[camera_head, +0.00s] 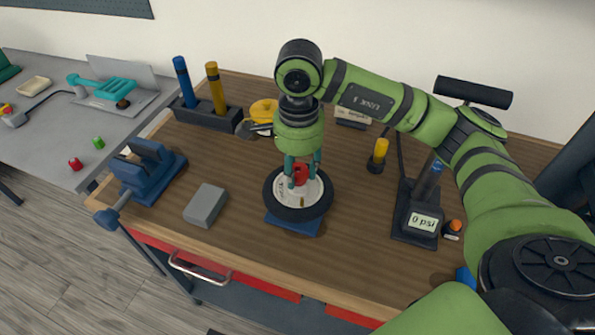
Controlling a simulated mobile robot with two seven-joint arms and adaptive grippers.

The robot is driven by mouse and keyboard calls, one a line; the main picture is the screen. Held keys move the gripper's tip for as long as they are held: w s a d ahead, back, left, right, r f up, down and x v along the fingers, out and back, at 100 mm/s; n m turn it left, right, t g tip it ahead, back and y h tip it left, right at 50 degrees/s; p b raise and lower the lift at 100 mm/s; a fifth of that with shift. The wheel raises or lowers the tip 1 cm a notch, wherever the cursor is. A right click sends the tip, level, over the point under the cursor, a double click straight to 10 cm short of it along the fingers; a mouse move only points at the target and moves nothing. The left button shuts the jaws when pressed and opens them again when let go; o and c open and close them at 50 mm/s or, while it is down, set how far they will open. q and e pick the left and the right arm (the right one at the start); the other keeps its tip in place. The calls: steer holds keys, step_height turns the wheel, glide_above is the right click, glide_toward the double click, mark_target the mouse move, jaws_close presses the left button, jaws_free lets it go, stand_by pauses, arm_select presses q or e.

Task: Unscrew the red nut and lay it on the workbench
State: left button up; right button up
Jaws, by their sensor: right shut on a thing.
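A red nut (301,172) shows between the fingers of my right gripper (302,179), above the middle of a wheel (281,207) with a black tyre and a pale hub. My right gripper points straight down and is shut on the red nut. I cannot tell whether the nut still touches the hub. The wheel lies flat on a blue stand on the wooden workbench (258,240). My left gripper is not in view.
A grey block (206,206) and a blue vise (148,172) are left of the wheel. A gauge pump (420,220) and a yellow-capped bottle (378,156) stand right. A holder (207,114) with blue and yellow handles stands at the back left. Bench front is clear.

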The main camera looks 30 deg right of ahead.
steer(key=shift+s+f+n+b, duration=0.1)
steer(key=shift+f+n+b, duration=0.1)
steer(key=shift+n+b, duration=1.05)
steer(key=shift+s+f+n+b, duration=0.1)
steer(key=shift+f+n+b, duration=0.1)
steer(key=shift+n+b, duration=1)
steer(key=n+b, duration=0.1)
steer(key=n, duration=0.2)
steer(key=shift+n, duration=0.35)
steer(key=shift+r+n+b, duration=0.1)
steer(key=shift+n+b, duration=0.3)
steer(key=shift+n, duration=0.3)
steer(key=o, duration=1.2)
steer(key=shift+d+r, duration=0.1)
steer(key=shift+r, duration=0.1)
steer(key=shift+w+r, duration=0.1)
